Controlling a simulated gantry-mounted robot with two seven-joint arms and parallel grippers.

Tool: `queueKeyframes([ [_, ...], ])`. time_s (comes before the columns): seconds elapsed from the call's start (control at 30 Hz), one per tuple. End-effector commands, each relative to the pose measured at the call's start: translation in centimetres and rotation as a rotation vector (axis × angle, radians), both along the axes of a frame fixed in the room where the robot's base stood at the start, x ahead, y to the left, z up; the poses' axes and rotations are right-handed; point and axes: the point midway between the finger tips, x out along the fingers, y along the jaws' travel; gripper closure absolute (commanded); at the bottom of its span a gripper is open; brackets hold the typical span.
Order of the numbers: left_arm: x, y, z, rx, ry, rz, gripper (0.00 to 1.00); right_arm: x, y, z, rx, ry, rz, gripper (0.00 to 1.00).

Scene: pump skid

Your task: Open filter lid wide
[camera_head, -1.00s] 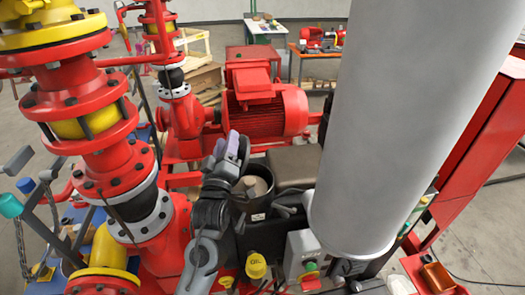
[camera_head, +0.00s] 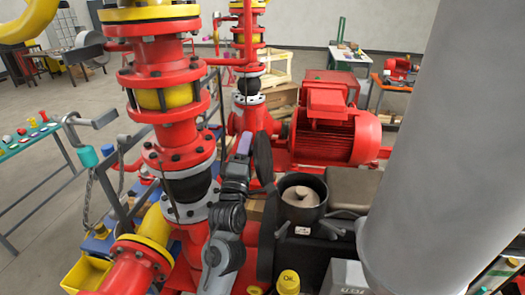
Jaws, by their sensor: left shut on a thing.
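The filter housing (camera_head: 303,212) is a dark round pot in the middle of the head view. Its mouth is uncovered, and a beige filter element (camera_head: 300,196) shows inside. A dark, narrow upright shape just left of the mouth appears to be the filter lid (camera_head: 265,205), raised and seen nearly edge-on. My left gripper (camera_head: 244,146) is beside its upper part, with its arm rising from below. The gripper is shut on the lid, though the exact contact is hard to see. My right gripper is out of view.
A red valve and pipe stack (camera_head: 180,130) stands close on the left. A red motor (camera_head: 335,130) is behind the filter. Grey clamp handles (camera_head: 332,230) sit around the housing, and a yellow oil cap (camera_head: 288,281) is in front.

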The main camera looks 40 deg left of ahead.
Motion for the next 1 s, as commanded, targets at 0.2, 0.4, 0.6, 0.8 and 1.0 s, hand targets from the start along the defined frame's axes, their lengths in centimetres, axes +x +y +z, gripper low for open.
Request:
queueKeyframes([
  [0.2, -0.42, 0.84, -0.9, 0.0, 0.008, 0.004, 1.0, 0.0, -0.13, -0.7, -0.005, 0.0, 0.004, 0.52],
  [0.4, -0.51, 1.01, -1.02, 0.001, 0.008, 0.004, 1.0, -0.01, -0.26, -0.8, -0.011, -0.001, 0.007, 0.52],
  [0.6, -0.52, 1.03, -1.01, 0.001, 0.009, 0.005, 1.0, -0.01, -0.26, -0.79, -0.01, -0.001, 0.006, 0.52],
  [0.8, -0.52, 1.03, -1.01, 0.001, 0.009, 0.005, 0.46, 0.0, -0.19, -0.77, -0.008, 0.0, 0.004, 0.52],
  [1.0, -0.51, 0.98, -0.91, 0.002, 0.007, 0.004, 0.34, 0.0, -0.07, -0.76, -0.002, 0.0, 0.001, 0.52],
])
